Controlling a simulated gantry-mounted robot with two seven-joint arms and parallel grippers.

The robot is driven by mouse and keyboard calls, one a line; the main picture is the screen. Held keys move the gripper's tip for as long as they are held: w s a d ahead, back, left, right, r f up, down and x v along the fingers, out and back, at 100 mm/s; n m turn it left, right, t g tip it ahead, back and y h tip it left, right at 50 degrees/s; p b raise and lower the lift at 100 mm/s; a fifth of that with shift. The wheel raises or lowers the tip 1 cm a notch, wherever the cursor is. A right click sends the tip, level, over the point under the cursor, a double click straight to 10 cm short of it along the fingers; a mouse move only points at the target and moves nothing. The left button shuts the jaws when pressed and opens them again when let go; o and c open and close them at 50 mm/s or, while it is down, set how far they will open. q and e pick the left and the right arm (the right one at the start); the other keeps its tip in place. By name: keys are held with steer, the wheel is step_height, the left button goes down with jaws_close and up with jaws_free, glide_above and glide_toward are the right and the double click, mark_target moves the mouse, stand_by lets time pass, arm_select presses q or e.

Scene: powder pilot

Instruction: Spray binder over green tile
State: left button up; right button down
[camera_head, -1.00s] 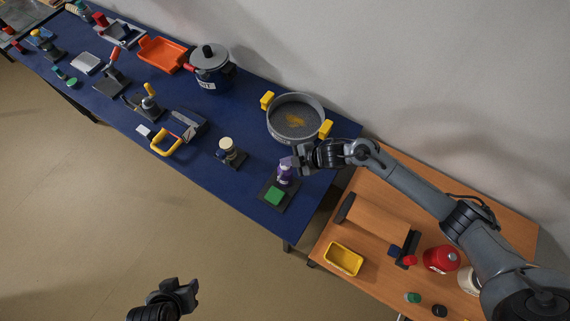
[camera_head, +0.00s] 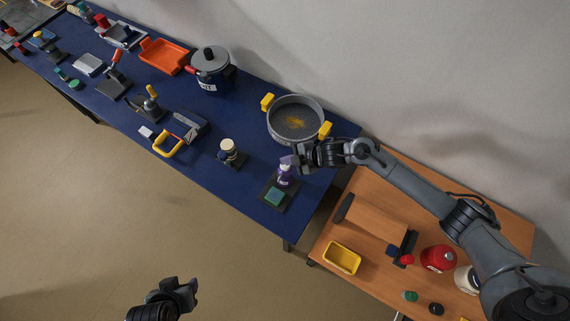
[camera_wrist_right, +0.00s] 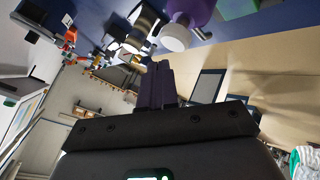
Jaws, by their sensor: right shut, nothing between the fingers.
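The tile (camera_head: 274,197) lies on a dark plate (camera_head: 284,207) near the right end of the blue table; its face now looks teal. A purple and white bottle (camera_head: 285,177) stands at the back of that plate, behind the tile. In the right wrist view the bottle (camera_wrist_right: 192,12) is at the top, with a green corner of the tile (camera_wrist_right: 237,8) beside it. My right gripper (camera_head: 291,161) is at the bottle's top; its fingers (camera_wrist_right: 158,75) are shut and empty. Whether they touch the bottle is unclear. My left gripper (camera_head: 188,289) is low over the floor, its jaws unclear.
A grey pan (camera_head: 296,118) with yellow handles stands close behind my right gripper. A small jar (camera_head: 227,147) on a stand is to the left. A wooden table (camera_head: 375,232) with a yellow tray (camera_head: 342,258) and a red container (camera_head: 438,258) lies under my right arm.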

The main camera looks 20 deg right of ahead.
steer(key=shift+r, duration=0.2)
step_height(320, 180, up, 6)
steer(key=p, duration=0.5)
steer(key=shift+f+p, duration=0.2)
steer(key=shift+p, duration=0.15)
stand_by(0.3)
stand_by(1.9)
